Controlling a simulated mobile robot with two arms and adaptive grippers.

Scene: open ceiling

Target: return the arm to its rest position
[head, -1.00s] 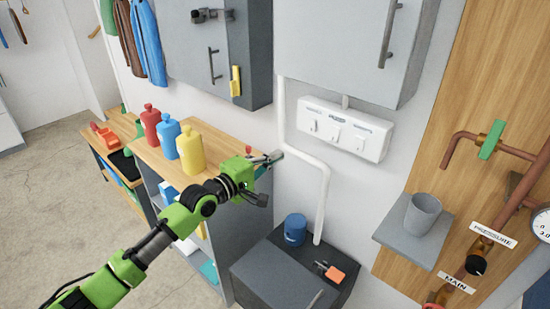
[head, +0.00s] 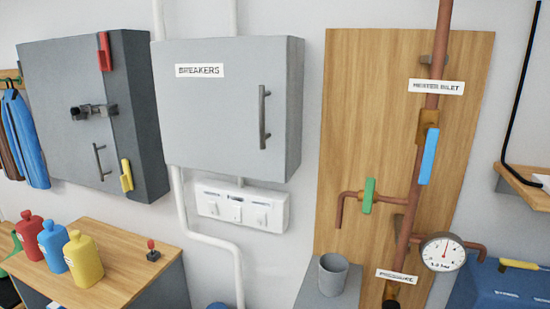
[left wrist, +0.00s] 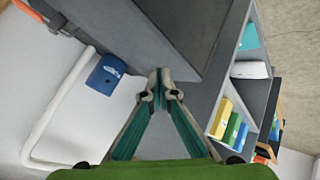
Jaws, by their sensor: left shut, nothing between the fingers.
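My left gripper (left wrist: 161,88) shows in the left wrist view with its two green fingers brought together at the tips. It is shut and empty. A dark grey cabinet surface (left wrist: 185,30) lies beyond the fingertips; I cannot tell the gap between them. Neither my left arm nor my right arm shows in the head view now.
The left wrist view shows a blue canister (left wrist: 105,76), a white pipe (left wrist: 62,100) and shelves with coloured items (left wrist: 232,128). A grey cup (head: 332,272) stands on a shelf.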

